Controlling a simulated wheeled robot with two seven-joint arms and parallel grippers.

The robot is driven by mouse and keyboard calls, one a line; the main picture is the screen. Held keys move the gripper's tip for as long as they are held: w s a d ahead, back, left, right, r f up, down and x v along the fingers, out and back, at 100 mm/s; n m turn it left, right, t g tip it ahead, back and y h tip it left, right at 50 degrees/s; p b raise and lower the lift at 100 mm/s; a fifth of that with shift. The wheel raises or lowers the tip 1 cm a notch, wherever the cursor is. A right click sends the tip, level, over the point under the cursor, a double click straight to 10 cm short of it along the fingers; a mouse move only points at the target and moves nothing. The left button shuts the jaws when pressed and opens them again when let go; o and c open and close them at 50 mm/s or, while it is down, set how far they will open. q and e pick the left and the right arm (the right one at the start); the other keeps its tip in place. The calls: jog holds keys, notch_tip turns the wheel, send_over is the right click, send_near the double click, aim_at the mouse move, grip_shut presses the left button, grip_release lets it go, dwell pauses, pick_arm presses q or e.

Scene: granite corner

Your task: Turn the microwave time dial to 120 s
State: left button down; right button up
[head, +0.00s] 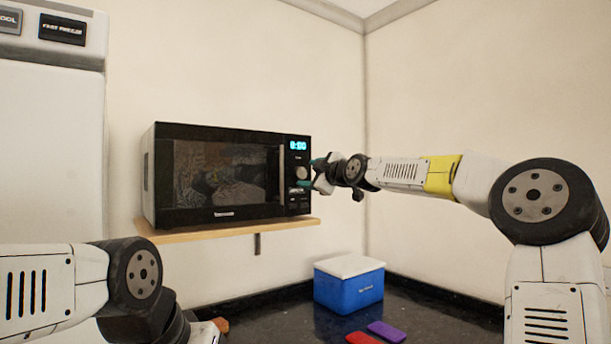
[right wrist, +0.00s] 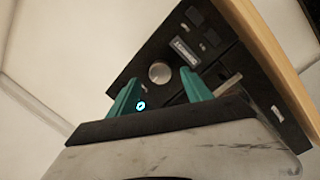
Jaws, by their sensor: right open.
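The black microwave (head: 225,215) stands on a wooden wall shelf, door closed. Its round silver time dial (head: 301,173) is on the right-hand control panel, below a lit cyan display (head: 298,145). The display's first digit is too small to read surely; the rest looks like :00. My right gripper (head: 310,173) is at the panel, just right of the dial. In the right wrist view the dial (right wrist: 159,72) shows between the two teal fingertips of my open right gripper (right wrist: 160,78). I cannot tell whether they touch it. My left arm shows, but its gripper does not.
The wooden shelf (head: 240,231) juts out under the microwave. The door handle (right wrist: 228,86) is close to one right finger. A blue cooler with a white lid (head: 348,285), a red item (head: 361,338) and a purple item (head: 387,331) are on the dark counter below. A white fridge (head: 50,150) stands left.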

aim_at(300, 173)
jog(key=shift+x, duration=1.45)
grip_shut()
